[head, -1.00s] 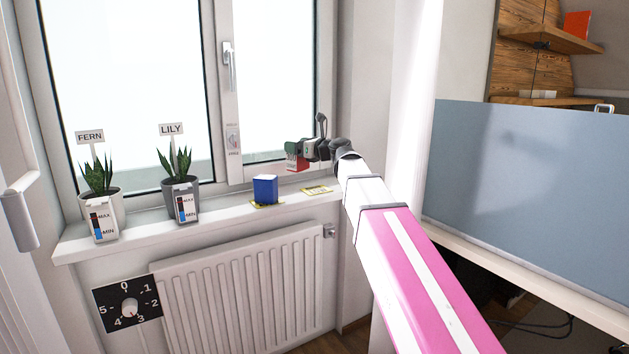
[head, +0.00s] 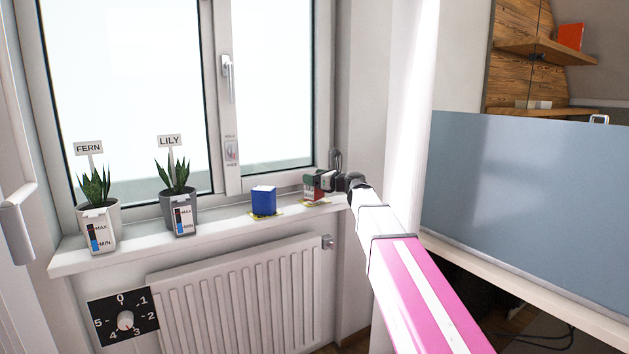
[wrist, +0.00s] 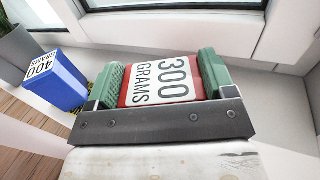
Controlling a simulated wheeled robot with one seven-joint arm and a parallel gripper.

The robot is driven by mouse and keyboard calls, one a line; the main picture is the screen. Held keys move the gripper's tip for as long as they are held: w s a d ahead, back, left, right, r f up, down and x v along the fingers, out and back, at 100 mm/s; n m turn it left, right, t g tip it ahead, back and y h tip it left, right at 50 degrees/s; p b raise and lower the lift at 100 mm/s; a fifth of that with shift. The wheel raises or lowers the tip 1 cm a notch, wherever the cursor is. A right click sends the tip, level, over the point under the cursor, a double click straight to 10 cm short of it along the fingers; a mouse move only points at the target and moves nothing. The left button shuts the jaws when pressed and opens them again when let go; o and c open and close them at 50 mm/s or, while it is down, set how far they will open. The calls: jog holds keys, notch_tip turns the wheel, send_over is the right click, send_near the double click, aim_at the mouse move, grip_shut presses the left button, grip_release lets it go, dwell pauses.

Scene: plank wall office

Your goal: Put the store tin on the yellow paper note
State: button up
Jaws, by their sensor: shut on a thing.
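My gripper (head: 318,181) is shut on a red tin (head: 313,194) above the right part of the window sill. I cannot tell whether the tin touches the note. A blue tin (head: 264,201) stands left of it on another yellow note (head: 269,214); in the wrist view this blue tin (wrist: 58,84) is labelled "400 GRAMS".
Two potted plants, FERN (head: 98,215) and LILY (head: 178,205), stand on the left of the sill (head: 140,239). The window (head: 120,90) is behind, a radiator (head: 240,290) below. A grey panel (head: 530,200) is at the right.

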jog(key=shift+f, duration=0.35)
jog(key=shift+f, duration=0.15)
jog(key=o, duration=1.1)
